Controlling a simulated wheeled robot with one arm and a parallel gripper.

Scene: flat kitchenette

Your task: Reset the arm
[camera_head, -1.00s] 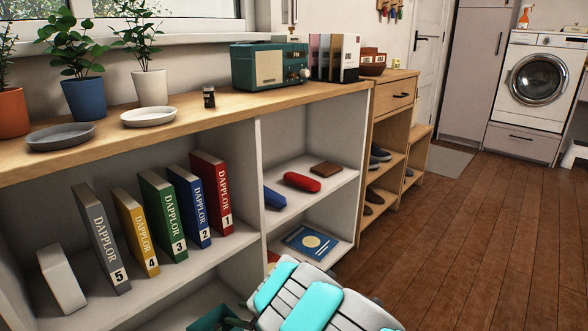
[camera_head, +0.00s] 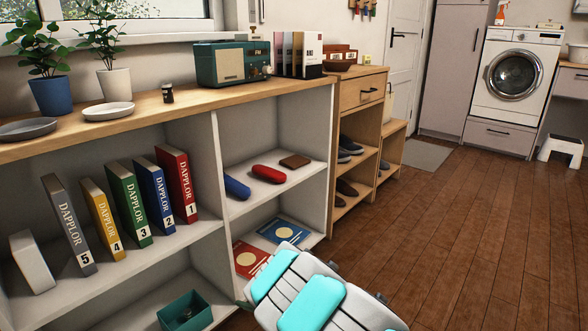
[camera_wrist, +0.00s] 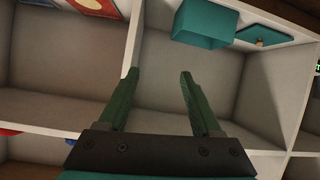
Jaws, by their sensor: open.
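My gripper (camera_wrist: 158,72) shows in the wrist view with its two green fingers apart and nothing between them. It is in front of the white shelf unit (camera_wrist: 60,118), with a shelf compartment behind the fingers. My arm with cyan pads (camera_head: 312,306) reaches in from the bottom of the head view. The gripper's fingers are mostly hidden there behind the arm.
A teal box (camera_head: 185,312) stands in the low compartment; it also shows in the wrist view (camera_wrist: 205,27). Numbered binders (camera_head: 128,205) stand above it. A red book (camera_head: 250,259) and blue book (camera_head: 283,231) lie nearby. The wooden floor (camera_head: 440,230) at right is clear.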

